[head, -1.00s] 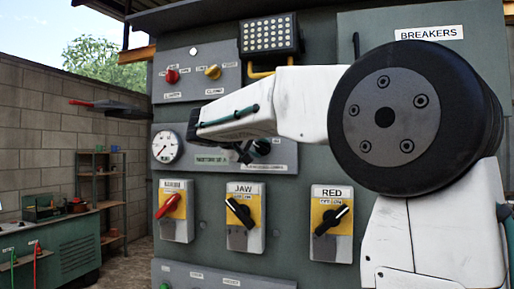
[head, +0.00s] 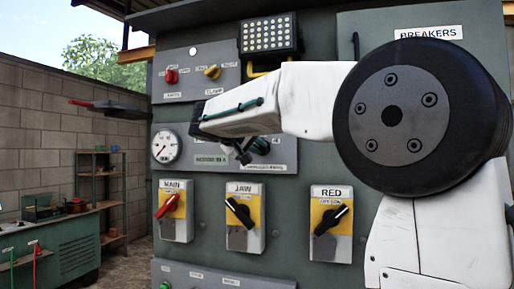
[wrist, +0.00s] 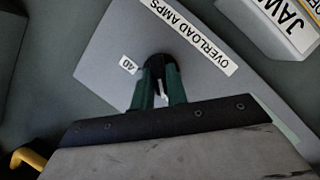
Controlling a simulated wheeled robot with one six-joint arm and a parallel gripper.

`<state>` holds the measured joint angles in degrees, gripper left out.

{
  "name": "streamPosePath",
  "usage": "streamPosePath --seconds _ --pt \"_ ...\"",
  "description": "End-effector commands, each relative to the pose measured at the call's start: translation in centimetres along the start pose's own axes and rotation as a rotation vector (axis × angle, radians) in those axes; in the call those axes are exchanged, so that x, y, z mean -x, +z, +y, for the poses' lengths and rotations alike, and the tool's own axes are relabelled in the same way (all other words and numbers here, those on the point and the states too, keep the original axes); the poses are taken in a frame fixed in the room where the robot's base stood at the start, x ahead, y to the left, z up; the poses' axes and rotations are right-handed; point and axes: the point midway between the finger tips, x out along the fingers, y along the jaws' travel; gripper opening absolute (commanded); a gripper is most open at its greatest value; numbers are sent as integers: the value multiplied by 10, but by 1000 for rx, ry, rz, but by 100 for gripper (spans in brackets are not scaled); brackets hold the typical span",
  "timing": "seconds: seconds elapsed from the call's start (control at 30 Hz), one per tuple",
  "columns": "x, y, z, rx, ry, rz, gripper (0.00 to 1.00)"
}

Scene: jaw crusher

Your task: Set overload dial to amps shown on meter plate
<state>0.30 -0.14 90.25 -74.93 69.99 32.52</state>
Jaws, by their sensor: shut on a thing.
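The black overload dial (wrist: 157,68) is in the wrist view on a grey plate marked OVERLOAD AMPS (wrist: 192,32). A 40 label (wrist: 127,66) stands beside it; other scale marks are hidden or out of view. My gripper (wrist: 160,76) has its green fingers on either side of the dial, shut on it. A white mark shows between the fingers. In the head view my arm partly covers the dial area. The round white meter (head: 166,146) is left of it. A green meter plate (head: 211,160) with small lettering sits between them; its number is too blurred to read surely.
Below are a MAIN switch (head: 172,207) with a red handle, and JAW (head: 240,213) and RED (head: 331,218) switches with black handles. A lamp (head: 269,36) on a yellow bracket juts out above my arm. Upper knobs sit left of it.

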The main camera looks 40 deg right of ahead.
Motion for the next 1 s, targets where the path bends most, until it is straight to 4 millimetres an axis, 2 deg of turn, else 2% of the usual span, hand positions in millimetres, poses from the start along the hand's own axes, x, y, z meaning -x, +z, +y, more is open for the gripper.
streamPosePath --seconds 0.6,1.0 --pt "-1 2 5 -520 -214 -3 0" --pt "-1 4 6 -746 -308 -3 0"
